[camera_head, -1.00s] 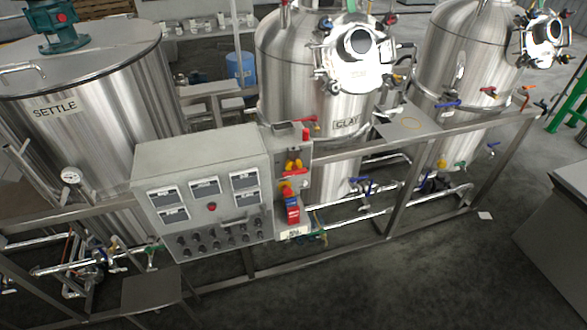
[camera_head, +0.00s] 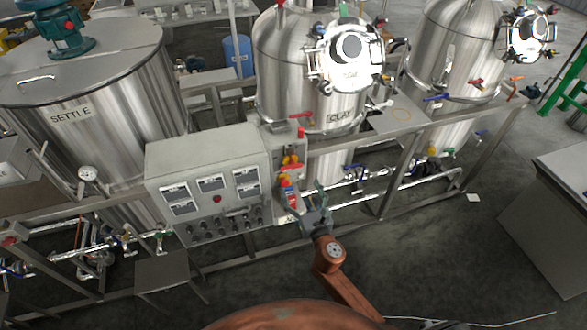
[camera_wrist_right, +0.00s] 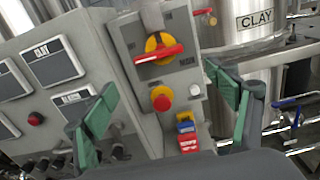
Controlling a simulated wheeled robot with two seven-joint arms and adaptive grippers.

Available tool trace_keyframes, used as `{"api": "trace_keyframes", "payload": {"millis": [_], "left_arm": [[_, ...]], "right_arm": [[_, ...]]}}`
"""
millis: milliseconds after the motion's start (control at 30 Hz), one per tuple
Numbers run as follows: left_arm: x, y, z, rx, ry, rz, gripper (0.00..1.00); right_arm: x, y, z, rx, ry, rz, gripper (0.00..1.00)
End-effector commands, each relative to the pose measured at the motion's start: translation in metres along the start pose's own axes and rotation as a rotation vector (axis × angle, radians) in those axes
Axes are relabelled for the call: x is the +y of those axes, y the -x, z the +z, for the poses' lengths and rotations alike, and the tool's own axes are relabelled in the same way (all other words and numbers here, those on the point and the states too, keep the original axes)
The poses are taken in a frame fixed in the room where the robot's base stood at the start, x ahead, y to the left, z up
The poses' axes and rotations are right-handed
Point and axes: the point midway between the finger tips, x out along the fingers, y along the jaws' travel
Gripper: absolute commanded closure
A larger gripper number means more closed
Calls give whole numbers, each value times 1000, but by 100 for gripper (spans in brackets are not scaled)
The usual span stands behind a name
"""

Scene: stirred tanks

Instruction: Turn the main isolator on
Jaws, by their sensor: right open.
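The main isolator appears to be the red bar handle on a yellow disc (camera_wrist_right: 160,50) on the narrow grey box beside the control panel. Its handle lies roughly crosswise in the wrist view; the small lettering around it is unclear. The isolator also shows small in the head view (camera_head: 290,160). Below it is a red mushroom button on a yellow collar (camera_wrist_right: 161,98). My right gripper (camera_wrist_right: 165,95) is open, its green-padded fingers apart with nothing between them. In the head view my right gripper (camera_head: 310,207) is in front of and below the box. My left gripper is out of view.
The grey control panel (camera_head: 205,160) with meters and knobs adjoins the box. Red and blue items (camera_wrist_right: 187,135) hang below the button. Steel tanks (camera_head: 310,80), a frame rail and valved pipes surround it.

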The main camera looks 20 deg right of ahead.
Motion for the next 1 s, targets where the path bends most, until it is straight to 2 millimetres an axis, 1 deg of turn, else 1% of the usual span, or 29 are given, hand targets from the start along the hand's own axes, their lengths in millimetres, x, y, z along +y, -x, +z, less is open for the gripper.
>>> {"api": "trace_keyframes", "payload": {"millis": [33, 67, 167, 300, 500, 600, 733, 933, 1000], "left_arm": [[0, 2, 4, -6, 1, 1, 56], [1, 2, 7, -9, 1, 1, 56], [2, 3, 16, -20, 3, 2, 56], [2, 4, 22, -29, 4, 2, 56], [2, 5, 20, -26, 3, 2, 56], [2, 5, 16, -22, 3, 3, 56], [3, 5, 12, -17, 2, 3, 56], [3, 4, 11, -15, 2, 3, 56], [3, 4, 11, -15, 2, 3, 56]], "right_arm": [[2, -2, 7, -10, 18, 1, 20], [2, -4, 9, -14, 24, 2, 20], [2, -15, 10, -16, 28, 2, 20], [2, -38, 10, -16, 26, 1, 20], [2, -65, 9, -14, 24, 2, 20], [2, -73, 9, -14, 24, 1, 20], [2, -77, 9, -13, 24, 2, 20], [2, -77, 8, -13, 24, 2, 20], [2, -77, 8, -13, 24, 2, 24]]}}
